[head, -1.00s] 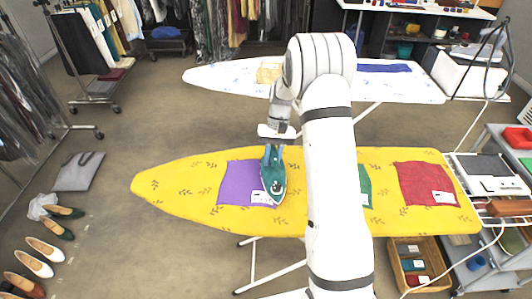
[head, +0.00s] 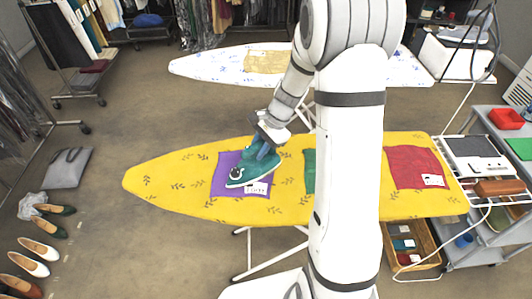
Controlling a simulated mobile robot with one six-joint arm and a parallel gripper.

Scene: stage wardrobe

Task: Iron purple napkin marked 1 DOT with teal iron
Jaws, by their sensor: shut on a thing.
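The purple napkin (head: 226,161) lies flat on the left half of the yellow ironing board (head: 160,188). A white tag (head: 256,188) with small dark marks is at its lower right; I cannot read the marks clearly. My gripper (head: 265,143) is shut on the teal iron (head: 256,166) by its handle. The iron is over the right part of the napkin, its nose pointing left and down in the head view. I cannot tell whether its sole touches the cloth. The iron hides part of the napkin.
A green napkin (head: 310,172), partly behind my arm, and a red napkin (head: 414,167) lie farther right on the board. An iron rest (head: 480,160) stands off its right end. A white board (head: 205,68) with a tan cloth (head: 266,62) is behind.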

